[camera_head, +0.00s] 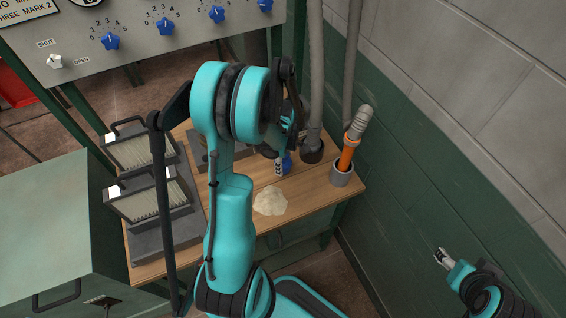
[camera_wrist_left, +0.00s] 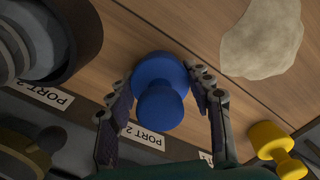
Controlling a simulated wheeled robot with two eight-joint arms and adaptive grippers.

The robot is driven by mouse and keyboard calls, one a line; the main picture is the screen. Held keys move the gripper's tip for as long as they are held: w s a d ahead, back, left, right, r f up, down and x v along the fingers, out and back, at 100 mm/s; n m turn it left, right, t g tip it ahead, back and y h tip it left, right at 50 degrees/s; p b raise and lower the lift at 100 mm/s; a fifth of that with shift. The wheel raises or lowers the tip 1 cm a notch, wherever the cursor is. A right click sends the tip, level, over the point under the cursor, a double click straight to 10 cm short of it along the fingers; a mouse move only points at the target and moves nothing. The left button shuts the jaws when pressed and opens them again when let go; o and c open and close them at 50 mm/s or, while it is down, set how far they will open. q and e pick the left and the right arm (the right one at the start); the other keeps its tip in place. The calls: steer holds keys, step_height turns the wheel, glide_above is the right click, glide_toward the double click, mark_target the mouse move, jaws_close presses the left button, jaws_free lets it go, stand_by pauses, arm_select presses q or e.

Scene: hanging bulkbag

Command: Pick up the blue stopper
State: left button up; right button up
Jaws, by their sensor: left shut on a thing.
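The blue stopper (camera_wrist_left: 160,88) sits between the two fingers of my left gripper (camera_wrist_left: 163,95) in the left wrist view. The fingertips press on its sides near the wide end, and the gripper is shut on it. In the head view a part of the blue stopper (camera_head: 287,163) shows beside my left gripper (camera_head: 280,167), over the wooden bench. My left arm hides much of that spot. My right gripper (camera_head: 441,257) is small at the lower right, away from the bench near the wall; its jaw opening is unclear.
A yellow stopper (camera_wrist_left: 272,142) is at the lower right of the wrist view. A pale lump (camera_head: 270,201) lies on the bench (camera_head: 258,222). An orange-and-grey tool (camera_head: 352,143) stands in a grey cup (camera_head: 341,175) at the bench's right. Grey pipes (camera_head: 315,75) rise behind.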

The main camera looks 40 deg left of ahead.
arm_select(q)
step_height(320, 180, up, 4)
steer(key=shift+f+p, duration=0.1)
steer(key=shift+p, duration=0.65)
steer(key=w+d+r+p, duration=0.35)
steer(key=d+r, duration=0.35)
steer(key=d, duration=0.3)
steer(key=w+a+r+n+p, duration=0.1)
steer(key=a+r+n+p, duration=0.4)
steer(key=a, duration=0.9)
steer(key=w+a+r+n+p, duration=0.1)
steer(key=a+r+p, duration=0.4)
steer(key=a, duration=0.9)
arm_select(e)
step_height(320, 180, up, 16)
steer(key=p, duration=0.1)
arm_select(q)
steer(key=shift+s+d+f+b, duration=0.1)
steer(key=shift+f+b, duration=0.8)
steer(key=shift+f, duration=1.2)
steer(key=shift+s+d+f+b, duration=0.1)
steer(key=shift+f+b, duration=0.75)
steer(key=shift+f, duration=1.2)
steer(key=shift+f+b, duration=0.65)
arm_select(e)
step_height(320, 180, down, 5)
steer(key=shift+r, duration=0.2)
steer(key=shift+f, duration=0.2)
